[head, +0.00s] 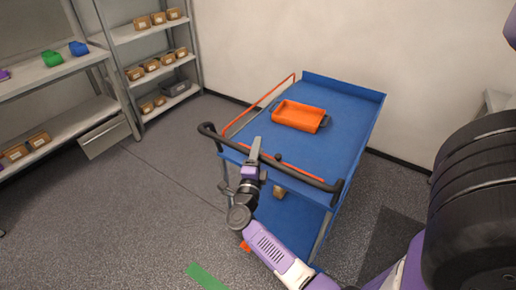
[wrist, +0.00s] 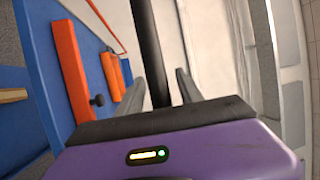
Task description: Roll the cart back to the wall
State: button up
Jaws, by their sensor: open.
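The blue cart (head: 340,125) stands at an angle in the middle of the head view, its far end close to the pale wall (head: 410,50). Its black push handle (head: 315,182) runs along the near end. My gripper (head: 255,150) is at this handle, left of its middle. In the wrist view, my open gripper (wrist: 160,90) has the black handle bar (wrist: 148,45) running between its two grey fingers. I cannot tell whether the fingers touch the bar. My arm hides part of the cart's near side.
An orange tray (head: 300,115) lies on the cart top. A small brown box (head: 279,191) is on the lower level. Metal shelves (head: 150,65) and a bench (head: 50,70) stand left. Grey floor (head: 150,190) is open left of the cart, with green tape (head: 206,277).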

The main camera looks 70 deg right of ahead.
jog(key=shift+d, duration=0.1)
grip_shut()
dwell(1.4)
